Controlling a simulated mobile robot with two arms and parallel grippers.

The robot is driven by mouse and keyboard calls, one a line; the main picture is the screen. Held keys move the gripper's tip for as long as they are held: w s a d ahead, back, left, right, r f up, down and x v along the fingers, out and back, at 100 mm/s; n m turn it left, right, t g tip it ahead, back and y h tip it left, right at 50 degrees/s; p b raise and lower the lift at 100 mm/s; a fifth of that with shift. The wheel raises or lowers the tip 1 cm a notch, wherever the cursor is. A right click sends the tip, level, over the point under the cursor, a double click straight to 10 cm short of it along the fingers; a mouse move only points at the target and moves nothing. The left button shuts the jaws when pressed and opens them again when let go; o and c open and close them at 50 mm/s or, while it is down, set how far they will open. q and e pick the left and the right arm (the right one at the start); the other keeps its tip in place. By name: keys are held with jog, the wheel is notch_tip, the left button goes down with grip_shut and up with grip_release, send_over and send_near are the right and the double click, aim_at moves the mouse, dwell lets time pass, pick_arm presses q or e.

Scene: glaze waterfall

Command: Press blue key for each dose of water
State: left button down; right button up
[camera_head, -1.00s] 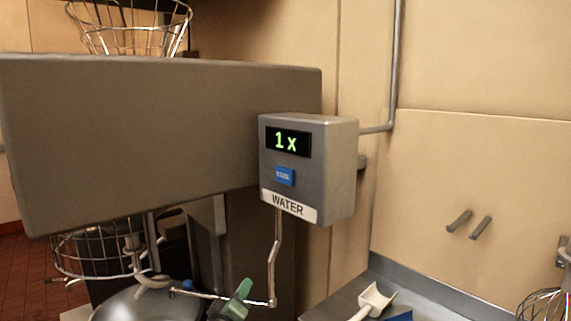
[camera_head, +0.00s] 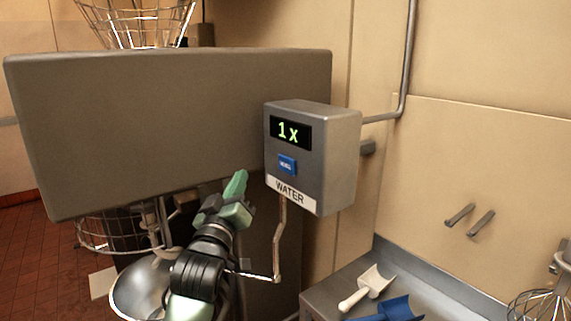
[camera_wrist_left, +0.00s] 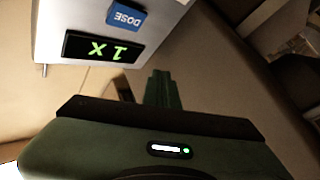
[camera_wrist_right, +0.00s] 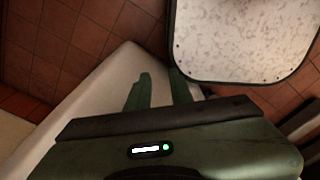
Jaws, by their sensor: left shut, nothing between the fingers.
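The grey water dispenser box (camera_head: 337,165) is on the wall side, with a display (camera_head: 290,133) reading "1x" and a blue key (camera_head: 287,164) below it. The left wrist view shows the key (camera_wrist_left: 126,17) marked "DOSE" and the display (camera_wrist_left: 103,48). My left gripper (camera_head: 238,184) is shut and empty, just left of the box and slightly below the key's height, apart from the key. The bent spout (camera_head: 277,245) hangs below the box. The steel bowl (camera_head: 138,288) is partly hidden by my left arm. My right gripper (camera_wrist_right: 157,88) shows only in its wrist view, fingers apart and empty.
The big grey mixer head (camera_head: 170,125) fills the left, with a wire guard (camera_head: 110,235) below it. A white scoop (camera_head: 368,285) and a blue scoop (camera_head: 395,309) lie on the steel counter at lower right. A whisk (camera_head: 545,303) is at far right.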

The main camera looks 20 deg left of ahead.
pick_arm(q)
jog(key=b, duration=0.2)
send_near(279, 159)
jog(key=a+x, duration=0.1)
jog(key=x, duration=0.3)
jog(key=shift+d+r, duration=0.15)
jog(key=shift+d, duration=0.1)
dwell(0.5)
dwell(1.3)
jog(key=shift+w, duration=0.15)
jog(key=shift+w+d, duration=0.2)
jog(key=shift+w, duration=0.05)
